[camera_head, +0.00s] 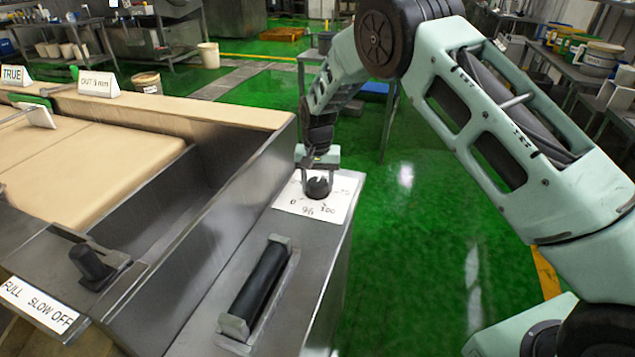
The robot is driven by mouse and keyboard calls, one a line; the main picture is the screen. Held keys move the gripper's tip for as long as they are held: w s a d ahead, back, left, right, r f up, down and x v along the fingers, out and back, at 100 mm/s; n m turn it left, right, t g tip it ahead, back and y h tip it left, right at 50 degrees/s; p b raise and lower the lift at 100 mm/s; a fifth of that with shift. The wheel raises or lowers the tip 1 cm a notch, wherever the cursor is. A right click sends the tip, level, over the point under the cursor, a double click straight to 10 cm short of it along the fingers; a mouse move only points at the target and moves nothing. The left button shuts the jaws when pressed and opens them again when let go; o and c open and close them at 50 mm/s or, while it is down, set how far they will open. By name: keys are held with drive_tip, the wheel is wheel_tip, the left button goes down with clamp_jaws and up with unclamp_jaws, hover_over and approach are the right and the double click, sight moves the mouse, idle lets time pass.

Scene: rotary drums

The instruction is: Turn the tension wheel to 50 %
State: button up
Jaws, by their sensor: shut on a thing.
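The tension wheel (318,187) is a small dark round knob on a white dial plate (335,211) on top of the metal side ledge. My gripper (319,180) points down from above and is shut on the wheel. My gripper and the wheel hide the far part of the dial. I cannot make out a pointer on the wheel.
A black roller handle (262,283) lies on the ledge in front of the dial. A black lever knob (91,263) stands at the left by a "FULL SLOW OFF" label (39,303). A tan belt (90,175) lies beyond a metal wall.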

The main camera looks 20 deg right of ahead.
sight(318, 181)
drive_tip(key=o, duration=1)
drive_tip(key=shift+r, duration=0.1)
wheel_tip(318, 181, up, 17)
drive_tip(key=shift+r+b, duration=0.15)
drive_tip(key=shift+b, duration=0.95)
